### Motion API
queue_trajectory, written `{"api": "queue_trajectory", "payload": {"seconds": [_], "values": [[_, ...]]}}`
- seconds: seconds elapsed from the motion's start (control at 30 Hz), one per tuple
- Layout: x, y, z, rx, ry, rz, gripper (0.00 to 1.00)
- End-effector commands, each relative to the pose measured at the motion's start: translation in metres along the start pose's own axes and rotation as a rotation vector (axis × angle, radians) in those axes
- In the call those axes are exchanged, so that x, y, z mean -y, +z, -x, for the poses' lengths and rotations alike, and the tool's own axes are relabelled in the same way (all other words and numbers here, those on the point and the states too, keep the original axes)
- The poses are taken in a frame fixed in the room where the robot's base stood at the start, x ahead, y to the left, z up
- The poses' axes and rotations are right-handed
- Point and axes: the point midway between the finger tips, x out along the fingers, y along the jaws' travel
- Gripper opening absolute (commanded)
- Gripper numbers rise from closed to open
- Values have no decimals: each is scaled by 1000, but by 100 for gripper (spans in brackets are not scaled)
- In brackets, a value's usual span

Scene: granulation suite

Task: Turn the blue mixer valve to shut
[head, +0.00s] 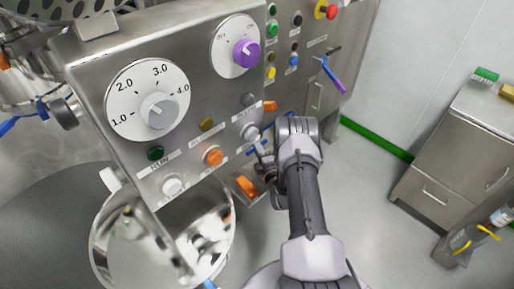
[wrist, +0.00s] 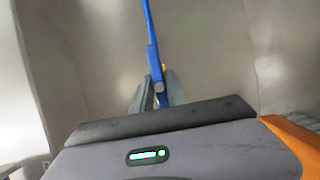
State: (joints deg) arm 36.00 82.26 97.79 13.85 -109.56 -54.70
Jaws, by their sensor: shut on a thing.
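The blue valve handle (wrist: 152,40) is a thin blue bar in the wrist view, running from the top edge down to my fingertips. My gripper (wrist: 158,90) is shut on its near end, with one grey finger on each side. In the head view my gripper (head: 262,160) is at the lower right edge of the steel control panel, with a bit of blue beside it. My wrist and the panel edge hide most of the handle there, so its angle cannot be told from that view.
The control panel (head: 195,95) with dials and buttons stands close to my gripper. An orange handle (head: 246,186) is just below it. A steel bowl (head: 105,235) is at lower left. A purple-and-blue lever (head: 332,75) is behind.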

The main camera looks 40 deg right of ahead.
Motion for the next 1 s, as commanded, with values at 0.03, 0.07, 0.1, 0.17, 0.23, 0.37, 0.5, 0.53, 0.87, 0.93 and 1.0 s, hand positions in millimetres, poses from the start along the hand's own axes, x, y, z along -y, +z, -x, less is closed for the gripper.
{"api": "queue_trajectory", "payload": {"seconds": [0.03,0.07,0.1,0.17,0.23,0.37,0.5,0.53,0.87,0.93,1.0], "values": [[0,0,0,0,0,0,0],[0,0,0,0,0,-1,0],[0,0,0,0,-1,-3,0],[0,0,0,0,-4,-9,0],[-1,0,0,0,-10,-24,0],[-1,0,0,-1,-31,-75,0],[-2,0,0,0,-69,-165,0],[-2,0,0,0,-78,-187,0],[-1,0,0,1,-197,-475,0],[-1,0,0,1,-223,-537,0],[-1,1,0,1,-248,-598,0]]}}
